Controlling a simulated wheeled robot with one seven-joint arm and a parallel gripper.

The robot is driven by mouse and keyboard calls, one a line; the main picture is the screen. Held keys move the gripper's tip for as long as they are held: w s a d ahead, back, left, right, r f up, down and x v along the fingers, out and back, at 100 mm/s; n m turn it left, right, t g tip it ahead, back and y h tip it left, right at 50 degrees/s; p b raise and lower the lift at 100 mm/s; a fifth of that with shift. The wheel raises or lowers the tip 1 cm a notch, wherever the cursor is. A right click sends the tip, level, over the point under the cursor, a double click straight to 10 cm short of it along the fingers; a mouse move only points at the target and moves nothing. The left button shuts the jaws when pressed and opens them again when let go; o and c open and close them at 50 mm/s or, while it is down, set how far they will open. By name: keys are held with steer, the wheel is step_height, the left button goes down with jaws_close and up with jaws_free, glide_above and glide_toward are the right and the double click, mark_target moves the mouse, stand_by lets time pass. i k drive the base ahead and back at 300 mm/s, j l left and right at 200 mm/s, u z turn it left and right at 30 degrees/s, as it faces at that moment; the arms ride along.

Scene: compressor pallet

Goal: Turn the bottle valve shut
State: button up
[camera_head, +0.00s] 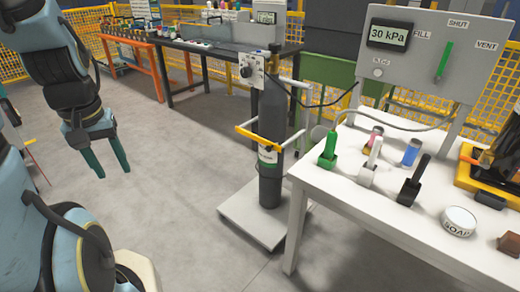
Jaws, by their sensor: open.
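A dark gas bottle (272,115) stands upright on a pale pallet-like base in the middle of the camera_head view. A small brassy fitting (274,48) shows at its top, too small to tell if it is the bottle valve or how it is set.
A yellow bar (258,140) crosses the bottle's front, and a hose runs right to a grey panel (425,70) reading 30 kPa. A white table (340,195) with several small items stands at the right. Clear floor (165,150) lies between my gripper and the bottle.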

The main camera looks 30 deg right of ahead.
mark_target(275, 48)
steer(key=i, duration=3.05)
steer(key=i+j+z, duration=0.1)
steer(key=i, duration=1.45)
steer(key=i+j, duration=0.15)
steer(key=i, duration=1.4)
steer(key=z, duration=0.45)
steer(key=i+z, duration=0.1)
steer(key=z, duration=0.4)
steer(key=j+z, duration=0.1)
steer(key=z, duration=0.35)
steer(key=i+z, duration=0.1)
steer(key=z, duration=3.15)
steer(key=i+u, duration=0.1)
steer(key=u, duration=0.9)
steer(key=i+l+u, duration=0.45)
steer(key=l+u, duration=0.2)
steer(key=i+l+u, duration=0.3)
steer(key=k+l, duration=0.1)
